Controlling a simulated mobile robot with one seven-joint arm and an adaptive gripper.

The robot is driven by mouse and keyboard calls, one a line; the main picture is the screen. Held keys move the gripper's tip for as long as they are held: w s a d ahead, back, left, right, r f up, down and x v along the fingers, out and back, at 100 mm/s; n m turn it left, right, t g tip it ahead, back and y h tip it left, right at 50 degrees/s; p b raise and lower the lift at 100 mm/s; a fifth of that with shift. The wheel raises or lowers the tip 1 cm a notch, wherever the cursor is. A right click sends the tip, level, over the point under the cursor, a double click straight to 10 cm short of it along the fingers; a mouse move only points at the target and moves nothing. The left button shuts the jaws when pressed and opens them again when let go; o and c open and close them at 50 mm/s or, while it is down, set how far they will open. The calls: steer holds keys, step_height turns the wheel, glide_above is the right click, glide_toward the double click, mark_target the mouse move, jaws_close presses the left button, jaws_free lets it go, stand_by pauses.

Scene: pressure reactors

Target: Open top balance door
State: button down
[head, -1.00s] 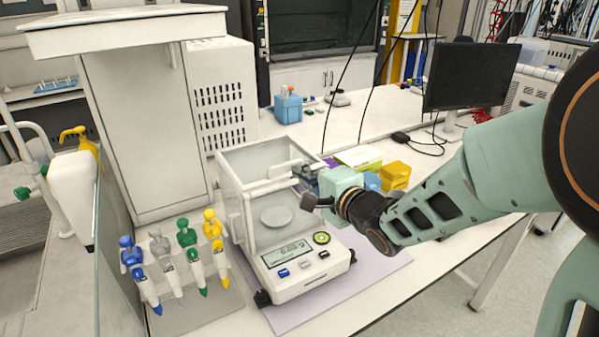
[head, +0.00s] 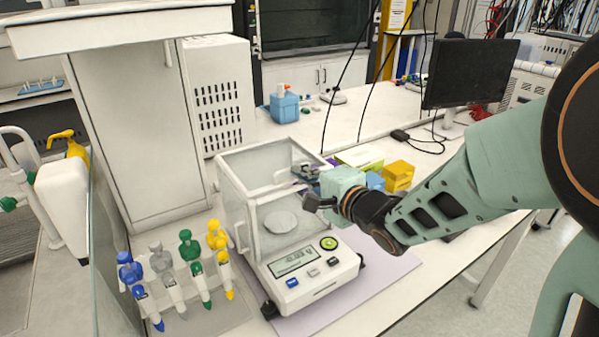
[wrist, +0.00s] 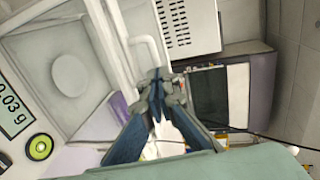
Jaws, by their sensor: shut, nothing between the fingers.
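The balance (head: 312,280) stands on the bench with a clear glass draft shield around its round pan (head: 280,222). Its glass top door (head: 262,165) appears to lie across the shield, though the clear glass makes this hard to tell. My gripper (head: 304,169) is at the top right edge of the shield, coming from the right. In the wrist view my gripper (wrist: 157,78) has its fingertips together with nothing between them. They are close beside a white loop handle (wrist: 148,48) on the shield frame. I cannot tell whether they touch it.
Several coloured pipettes (head: 190,255) stand in a rack left of the balance. A tall white cabinet (head: 135,130) is behind them. Yellow boxes (head: 398,174) lie behind my gripper, and a monitor (head: 468,74) stands at the back right. The bench front right is clear.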

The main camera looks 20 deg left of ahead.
mark_target(271, 158)
stand_by(0.4)
steer(key=r+x, duration=0.1)
steer(key=x, duration=0.8)
steer(key=r+p+x, duration=0.1)
steer(key=x, duration=0.4)
steer(key=shift+w+a+r, duration=0.25)
steer(key=shift+w, duration=0.1)
